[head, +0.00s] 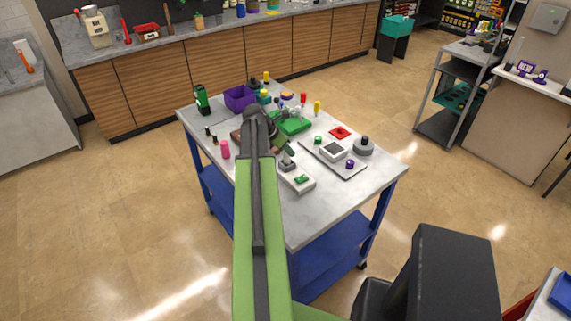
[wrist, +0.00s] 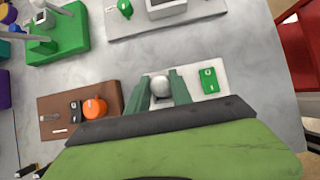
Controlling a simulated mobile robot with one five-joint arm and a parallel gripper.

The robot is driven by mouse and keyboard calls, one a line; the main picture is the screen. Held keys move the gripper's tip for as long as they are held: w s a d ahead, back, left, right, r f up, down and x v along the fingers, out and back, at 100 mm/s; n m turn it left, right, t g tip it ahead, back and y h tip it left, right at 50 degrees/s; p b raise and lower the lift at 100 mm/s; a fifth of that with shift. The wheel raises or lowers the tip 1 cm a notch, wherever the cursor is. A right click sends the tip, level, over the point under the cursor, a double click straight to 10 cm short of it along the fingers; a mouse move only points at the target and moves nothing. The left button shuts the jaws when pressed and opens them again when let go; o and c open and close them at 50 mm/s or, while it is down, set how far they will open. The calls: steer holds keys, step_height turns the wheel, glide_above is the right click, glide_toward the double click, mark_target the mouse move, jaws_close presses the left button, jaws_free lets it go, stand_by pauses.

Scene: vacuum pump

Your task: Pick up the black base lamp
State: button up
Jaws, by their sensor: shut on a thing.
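My gripper (wrist: 161,84) is shut on a pale round bulb-like thing (wrist: 161,87), which sits between its two green fingers. I take this to be the lamp; its base is hidden, so I cannot see a black base. In the head view my gripper (head: 287,151) is low over the middle of the table, beside a white plate (head: 303,184) with a green part on it. I cannot tell whether the held thing is clear of the table.
The grey-topped table (head: 330,206) holds several parts. A brown block with an orange knob (wrist: 95,107) lies left of my gripper. A green block (wrist: 72,42) and a grey tray (wrist: 190,19) lie beyond. The table's near right corner is clear.

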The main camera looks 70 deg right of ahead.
jaws_close()
stand_by(1.1)
steer(key=shift+r, duration=0.1)
step_height(320, 180, up, 18)
steer(key=p, duration=1.8)
